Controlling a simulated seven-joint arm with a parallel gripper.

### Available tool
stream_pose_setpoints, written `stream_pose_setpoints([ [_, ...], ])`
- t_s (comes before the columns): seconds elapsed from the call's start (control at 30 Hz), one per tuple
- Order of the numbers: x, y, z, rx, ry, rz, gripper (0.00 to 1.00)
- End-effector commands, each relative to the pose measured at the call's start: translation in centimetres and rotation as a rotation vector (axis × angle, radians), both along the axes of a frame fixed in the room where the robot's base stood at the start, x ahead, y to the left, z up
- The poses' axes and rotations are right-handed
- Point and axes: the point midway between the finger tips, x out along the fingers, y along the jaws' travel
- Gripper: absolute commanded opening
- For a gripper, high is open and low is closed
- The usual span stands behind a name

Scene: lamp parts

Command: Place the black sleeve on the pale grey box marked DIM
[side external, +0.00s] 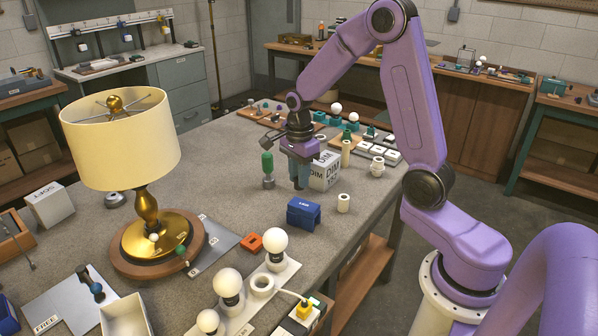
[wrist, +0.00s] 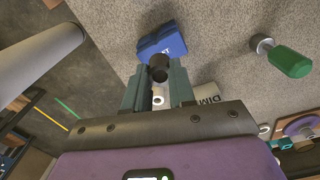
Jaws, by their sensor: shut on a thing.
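My gripper (side external: 300,184) is over the table, pointing down. In the wrist view my gripper (wrist: 159,76) is shut on the black sleeve (wrist: 159,67), a short dark cylinder between the fingertips. I cannot make out the sleeve clearly in the side view. The pale grey box marked DIM (side external: 324,171) stands on the table just to the right of my fingers in the side view, partly covered by the gripper. In the wrist view the DIM box (wrist: 208,93) shows partly behind the right finger.
A blue box (side external: 303,213) stands close in front of my gripper. A green-handled tool (side external: 268,169) stands to the left, and a small white cylinder (side external: 344,203) to the right. A lamp (side external: 146,205) is farther left. Bulbs stand on a white strip (side external: 240,306) in front.

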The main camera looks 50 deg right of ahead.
Motion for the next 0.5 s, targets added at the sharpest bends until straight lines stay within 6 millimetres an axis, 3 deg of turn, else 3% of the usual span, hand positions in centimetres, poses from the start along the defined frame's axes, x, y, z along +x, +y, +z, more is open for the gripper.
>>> stream_pose_setpoints([
  [0.23,-1.5,-6.5,4.1,-0.003,-0.008,0.066,0.00],
  [0.4,-3.8,-11.2,7.4,-0.003,-0.004,0.134,0.00],
  [0.5,-5.1,-13.0,8.8,-0.002,-0.004,0.166,0.00],
])
